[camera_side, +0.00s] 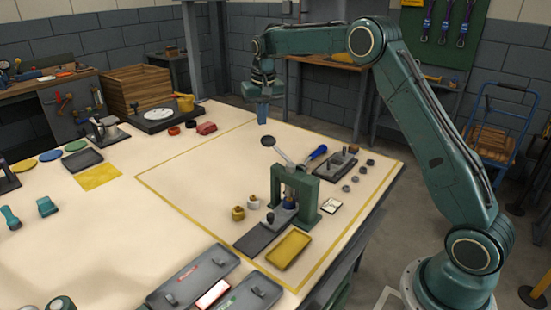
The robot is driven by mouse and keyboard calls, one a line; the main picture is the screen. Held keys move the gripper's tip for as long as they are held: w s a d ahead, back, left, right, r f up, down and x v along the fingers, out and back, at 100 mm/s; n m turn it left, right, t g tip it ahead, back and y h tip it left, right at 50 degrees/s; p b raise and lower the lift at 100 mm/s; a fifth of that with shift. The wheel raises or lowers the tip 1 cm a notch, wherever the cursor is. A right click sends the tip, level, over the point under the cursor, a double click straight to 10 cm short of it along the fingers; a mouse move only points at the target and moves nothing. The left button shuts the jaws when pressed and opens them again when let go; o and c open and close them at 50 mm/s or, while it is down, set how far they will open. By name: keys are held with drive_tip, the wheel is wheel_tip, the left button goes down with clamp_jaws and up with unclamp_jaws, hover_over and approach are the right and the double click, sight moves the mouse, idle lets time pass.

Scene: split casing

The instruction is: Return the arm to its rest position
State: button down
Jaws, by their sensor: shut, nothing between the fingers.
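My arm (435,130) is green and arches up from its base at the right and over the table. My gripper (262,113) hangs from the arm's end, pointing down above the far part of the table. It is shut and I see nothing held in it. A green press (305,190) with a raised lever stands on the table in front of the gripper, apart from it. The split casing cannot be told for sure among the small parts.
A yellow tray (289,249) and grey trays (193,277) lie near the front. A blue-handled screwdriver (317,152) and a small block fixture (338,164) lie right of the press. Brass-coloured parts (238,213) stand left of it. The table's left middle is mostly clear.

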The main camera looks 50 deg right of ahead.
drive_tip(key=s+a+r+n+t, duration=0.1)
drive_tip(key=s+a+r, duration=0.4)
drive_tip(key=s, duration=0.4)
drive_tip(key=s+a+r+n+t, duration=0.15)
drive_tip(key=s+a+r, duration=0.25)
drive_tip(key=s+r, duration=0.4)
drive_tip(key=s+a+f+n, duration=0.1)
drive_tip(key=s+a+f, duration=0.1)
drive_tip(key=s, duration=0.9)
drive_tip(key=s+a+f+n+t, duration=0.1)
drive_tip(key=s+a+f+n, duration=0.1)
drive_tip(key=s, duration=1)
drive_tip(key=shift+a+f+y, duration=0.4)
drive_tip(key=shift+a+f, duration=0.05)
drive_tip(key=shift+f, duration=0.4)
